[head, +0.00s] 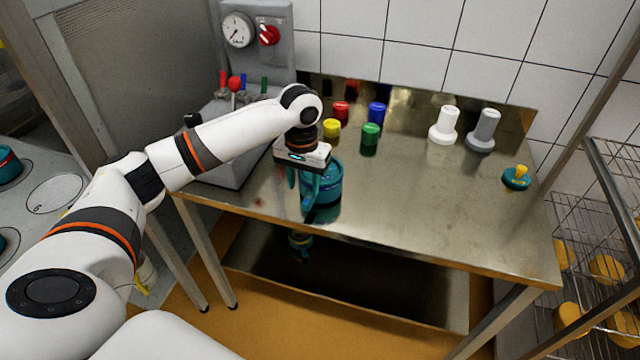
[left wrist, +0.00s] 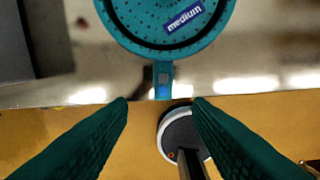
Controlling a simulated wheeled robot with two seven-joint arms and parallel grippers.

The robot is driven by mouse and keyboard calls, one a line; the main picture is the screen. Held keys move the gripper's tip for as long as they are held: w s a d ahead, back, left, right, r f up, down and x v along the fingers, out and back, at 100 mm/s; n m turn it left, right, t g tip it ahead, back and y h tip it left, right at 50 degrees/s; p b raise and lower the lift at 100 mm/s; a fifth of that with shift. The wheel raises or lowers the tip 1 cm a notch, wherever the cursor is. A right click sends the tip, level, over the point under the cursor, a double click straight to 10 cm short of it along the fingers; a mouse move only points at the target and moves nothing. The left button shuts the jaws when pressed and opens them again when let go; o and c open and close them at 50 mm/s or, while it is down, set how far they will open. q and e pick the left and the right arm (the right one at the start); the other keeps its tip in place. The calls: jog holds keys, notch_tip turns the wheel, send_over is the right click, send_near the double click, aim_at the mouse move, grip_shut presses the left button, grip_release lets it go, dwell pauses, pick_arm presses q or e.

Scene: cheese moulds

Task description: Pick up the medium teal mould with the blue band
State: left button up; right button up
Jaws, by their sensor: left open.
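The medium teal mould (head: 327,183) stands on the steel table near its front edge, partly hidden by my left gripper. In the left wrist view the mould (left wrist: 150,28) shows from above, with a perforated round inside, a dark ring and a blue "medium" label (left wrist: 183,15). A teal tab (left wrist: 163,80) sticks out from its rim toward the table edge. My left gripper (head: 301,196) is at the near side of the mould, fingers pointing down. In the left wrist view its fingers (left wrist: 160,104) are apart and empty, with the tab ahead between them. My right gripper is out of view.
A grey control box (head: 262,40) with gauge and levers stands at the left. Yellow (head: 331,128), red (head: 341,110), blue (head: 376,112) and green (head: 370,134) containers stand behind the mould. White (head: 445,125) and grey (head: 483,130) pieces stand farther right. The table's front right is clear.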

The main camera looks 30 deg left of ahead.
aim_at(307, 201)
pick_arm(q)
notch_tip(307, 201, down, 2)
jog(key=shift+a+f, duration=0.1)
jog(key=shift+f, duration=0.15)
jog(key=f, duration=0.4)
jog(key=f+p, duration=0.1)
jog(key=shift+w+d+f, duration=0.15)
jog(key=shift+d+f, duration=0.1)
jog(key=shift+f, duration=0.15)
grip_shut()
jog(key=shift+w+r, duration=0.1)
